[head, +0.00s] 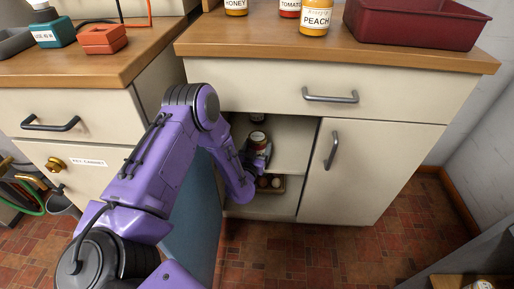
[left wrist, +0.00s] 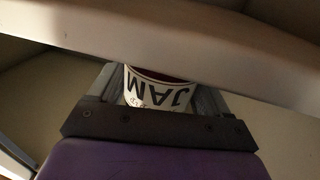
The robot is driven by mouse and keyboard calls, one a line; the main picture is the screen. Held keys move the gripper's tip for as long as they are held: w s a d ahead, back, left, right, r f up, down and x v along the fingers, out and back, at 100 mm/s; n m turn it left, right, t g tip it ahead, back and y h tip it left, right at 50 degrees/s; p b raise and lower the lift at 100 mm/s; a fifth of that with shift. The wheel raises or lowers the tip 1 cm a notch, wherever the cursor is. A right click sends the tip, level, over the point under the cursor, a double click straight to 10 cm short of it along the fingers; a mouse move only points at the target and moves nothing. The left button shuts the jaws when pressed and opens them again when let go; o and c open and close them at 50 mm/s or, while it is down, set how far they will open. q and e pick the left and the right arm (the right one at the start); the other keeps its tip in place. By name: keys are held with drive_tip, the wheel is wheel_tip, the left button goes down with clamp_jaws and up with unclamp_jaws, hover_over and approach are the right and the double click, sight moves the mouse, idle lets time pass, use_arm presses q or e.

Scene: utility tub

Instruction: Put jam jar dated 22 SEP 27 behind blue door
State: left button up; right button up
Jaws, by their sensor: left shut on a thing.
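The blue door (head: 196,205) stands open at the left of the cabinet under the worktop. My left arm reaches past it into the open compartment. My left gripper (head: 259,158) is inside, shut on a jam jar (head: 257,139) with a dark top and pale label. In the left wrist view the gripper (left wrist: 158,95) holds the jar, whose white label (left wrist: 155,92) reads JAM upside down. The date is too small to read, and a cabinet edge hides part of the jar. My right gripper is not in view.
Another jar (head: 257,117) stands deeper in the compartment. A wooden tray (head: 281,191) with round items is on the lower level. A closed cream door (head: 350,165) is to the right. On the worktop are a peach jar (head: 316,18) and a red bin (head: 415,25).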

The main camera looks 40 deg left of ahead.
use_arm(q)
drive_tip(key=o, duration=1.3)
drive_tip(key=shift+o, duration=0.2)
drive_tip(key=shift+r, duration=0.1)
drive_tip(key=shift+s+d, duration=0.15)
drive_tip(key=shift+s, duration=0.1)
drive_tip(key=p+v, duration=0.2)
drive_tip(key=v, duration=0.9)
drive_tip(key=shift+s+p, duration=0.25)
drive_tip(key=shift+p, duration=0.05)
